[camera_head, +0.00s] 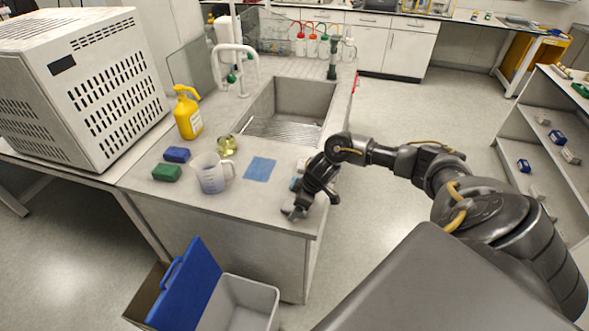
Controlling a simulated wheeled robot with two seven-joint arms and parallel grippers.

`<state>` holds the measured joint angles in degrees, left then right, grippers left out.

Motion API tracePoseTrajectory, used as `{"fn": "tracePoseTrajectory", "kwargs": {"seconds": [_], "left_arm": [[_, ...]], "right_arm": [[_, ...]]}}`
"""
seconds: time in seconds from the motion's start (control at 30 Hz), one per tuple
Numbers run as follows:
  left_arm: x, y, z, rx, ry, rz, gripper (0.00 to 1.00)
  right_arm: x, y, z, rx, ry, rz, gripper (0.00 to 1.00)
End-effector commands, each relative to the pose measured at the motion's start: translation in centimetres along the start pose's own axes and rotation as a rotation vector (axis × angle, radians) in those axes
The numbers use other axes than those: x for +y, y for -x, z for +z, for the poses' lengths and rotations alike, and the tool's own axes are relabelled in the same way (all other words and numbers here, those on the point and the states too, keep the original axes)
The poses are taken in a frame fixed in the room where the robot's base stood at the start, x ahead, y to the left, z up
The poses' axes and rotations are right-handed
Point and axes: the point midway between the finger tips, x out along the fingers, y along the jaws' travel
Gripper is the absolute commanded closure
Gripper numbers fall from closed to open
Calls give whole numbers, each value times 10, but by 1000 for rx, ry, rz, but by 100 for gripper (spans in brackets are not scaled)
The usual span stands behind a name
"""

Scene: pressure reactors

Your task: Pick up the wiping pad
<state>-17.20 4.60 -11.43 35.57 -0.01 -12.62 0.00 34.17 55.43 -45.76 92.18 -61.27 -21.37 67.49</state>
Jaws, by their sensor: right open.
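A flat blue square (260,169), like a cloth or pad, lies on the counter between the measuring jug and my right gripper. A green block (166,172) and a dark blue block (176,155), both sponge-like, lie at the counter's left. I cannot tell for sure which of these is the wiping pad. My right gripper (312,206) is open over the counter's front right corner, right of the blue square and apart from it. A small light-blue bit (296,183) shows beside the gripper, mostly hidden by it. My left gripper is not in view.
A clear measuring jug (211,175), a yellow pump bottle (187,114) and a small glass vessel (227,145) stand on the counter (226,207). The sink (292,105) is behind. A bin with a blue lid (187,288) stands on the floor in front.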

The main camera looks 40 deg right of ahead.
Motion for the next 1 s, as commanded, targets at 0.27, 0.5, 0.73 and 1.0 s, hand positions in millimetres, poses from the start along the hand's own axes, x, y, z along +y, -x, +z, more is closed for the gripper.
{"fn": "tracePoseTrajectory", "kwargs": {"seconds": [0.27, 0.5, 0.73, 1.0], "left_arm": [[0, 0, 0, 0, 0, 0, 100], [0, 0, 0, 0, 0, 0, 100], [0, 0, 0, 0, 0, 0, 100], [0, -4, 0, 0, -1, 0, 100]], "right_arm": [[0, -3, 0, 0, 0, 0, 23], [0, -2, 0, 0, 0, 0, 54], [0, -2, 0, 1, 0, 0, 68], [1, 4, -4, 4, 1, 2, 68]]}}
